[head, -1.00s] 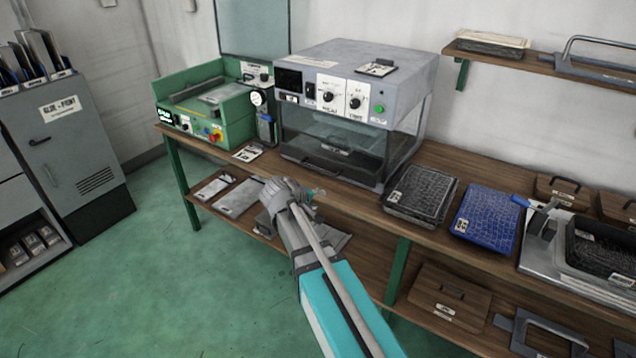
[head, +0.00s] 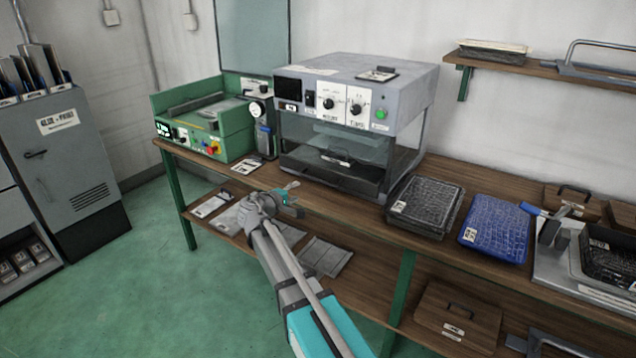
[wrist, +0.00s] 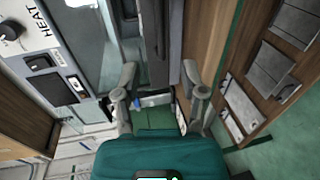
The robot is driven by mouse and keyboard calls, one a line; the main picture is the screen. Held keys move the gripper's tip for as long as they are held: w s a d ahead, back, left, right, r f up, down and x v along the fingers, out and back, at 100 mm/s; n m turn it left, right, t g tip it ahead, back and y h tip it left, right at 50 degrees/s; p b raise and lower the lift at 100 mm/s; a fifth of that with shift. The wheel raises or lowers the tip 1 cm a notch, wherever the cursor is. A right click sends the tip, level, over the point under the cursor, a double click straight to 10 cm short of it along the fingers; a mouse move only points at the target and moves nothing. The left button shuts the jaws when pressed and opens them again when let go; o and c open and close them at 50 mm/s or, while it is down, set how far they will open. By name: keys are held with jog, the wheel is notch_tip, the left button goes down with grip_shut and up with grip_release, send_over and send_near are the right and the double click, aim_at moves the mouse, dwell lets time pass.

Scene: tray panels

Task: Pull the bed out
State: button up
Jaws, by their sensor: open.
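The bed (head: 325,176) is a dark slab low inside the grey machine (head: 400,85), behind its clear front. My gripper (head: 290,198) is in front of the machine's lower left part, near the bench's front edge, apart from the bed. In the wrist view my gripper (wrist: 160,98) has its two fingers spread with nothing between them. A dark upright strip (wrist: 155,40) lies beyond the fingertips; it looks like the bed's front or handle. The machine's panel with HEAT on it is at upper left.
A green machine (head: 205,120) stands on the bench at left. A black textured tray (head: 425,205) and a blue tray (head: 497,228) lie right of the grey machine. A lower shelf (head: 400,315) holds flat sheets and a wooden box. The green floor in front is open.

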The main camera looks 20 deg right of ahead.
aim_at(317, 181)
jog(key=b+x, duration=0.2)
jog(key=x, duration=1.1)
jog(key=shift+w+d+f+b, duration=0.1)
jog(key=shift+w+d+b, duration=0.2)
jog(key=shift+b, duration=0.1)
jog(key=shift+c, duration=0.3)
grip_shut()
